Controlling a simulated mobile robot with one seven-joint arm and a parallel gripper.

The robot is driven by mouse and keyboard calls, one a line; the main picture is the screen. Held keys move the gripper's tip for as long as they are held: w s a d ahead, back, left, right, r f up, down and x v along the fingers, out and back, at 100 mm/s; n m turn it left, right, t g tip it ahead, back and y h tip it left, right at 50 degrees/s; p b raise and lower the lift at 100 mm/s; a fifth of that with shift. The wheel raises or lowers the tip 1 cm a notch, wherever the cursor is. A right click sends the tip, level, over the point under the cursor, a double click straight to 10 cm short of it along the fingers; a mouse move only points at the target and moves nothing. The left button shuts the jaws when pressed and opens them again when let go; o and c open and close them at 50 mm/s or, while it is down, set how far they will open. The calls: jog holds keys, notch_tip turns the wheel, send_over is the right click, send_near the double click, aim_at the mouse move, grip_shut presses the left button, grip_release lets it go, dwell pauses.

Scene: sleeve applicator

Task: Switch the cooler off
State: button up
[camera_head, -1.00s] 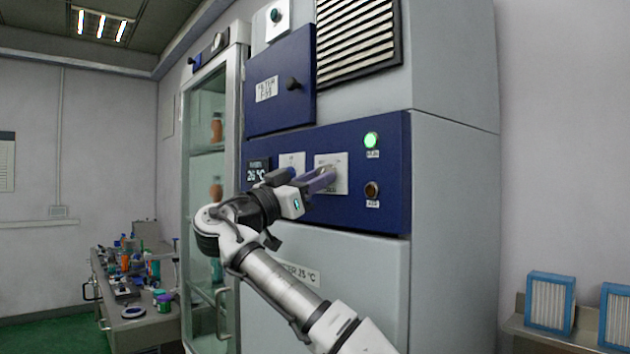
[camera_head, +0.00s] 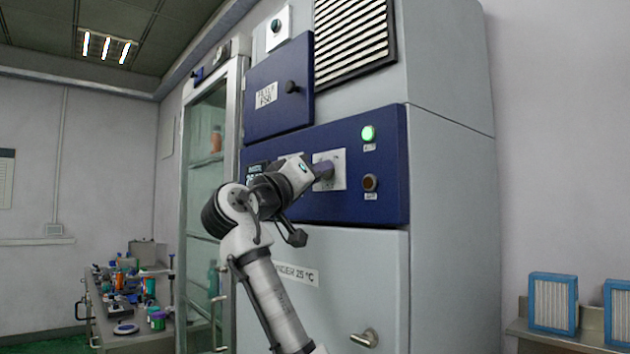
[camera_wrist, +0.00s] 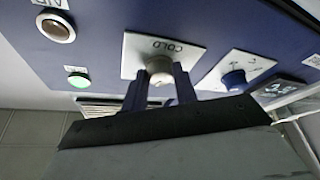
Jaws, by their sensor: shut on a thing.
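The cooler is a tall grey cabinet (camera_head: 450,200) with a blue control panel (camera_head: 385,205). On the panel a white plate (camera_head: 340,170), which reads "COLD" in the wrist view (camera_wrist: 182,52), carries a pale knob (camera_wrist: 158,70). My gripper (camera_head: 322,172) is at this plate, its two fingers on either side of the knob in the wrist view (camera_wrist: 158,84), shut on it. The fingers hide the knob in the head view. A green lamp (camera_head: 368,134) on the panel is lit; it also shows in the wrist view (camera_wrist: 78,80). A brownish lamp or button (camera_head: 370,183) below it looks unlit.
A blue knob (camera_wrist: 233,79) on another plate sits beside the "COLD" plate. A glass-door cabinet (camera_head: 205,165) stands left. Filters (camera_head: 552,302) rest on a right-hand shelf.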

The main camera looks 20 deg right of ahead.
jog(key=shift+s+r+n+t+y+p, duration=0.15)
jog(key=shift+n+y+p, duration=0.6)
jog(key=shift+n, duration=1.3)
jog(key=shift+r+n+t+y+p, duration=0.15)
jog(key=shift+n+y+p, duration=0.6)
jog(key=shift+n, duration=1.25)
jog(key=shift+s+r+n+t+y+p, duration=0.15)
jog(key=shift+n+y+p, duration=0.55)
jog(key=shift+n, duration=1.35)
jog(key=o, duration=1)
jog(key=shift+c, duration=0.2)
jog(key=r+b+v, duration=0.1)
jog(key=b+v, duration=0.4)
jog(key=v, duration=0.8)
jog(key=shift+s+a+f, duration=0.2)
jog(key=shift+s+f, duration=0.1)
jog(key=shift+s, duration=0.05)
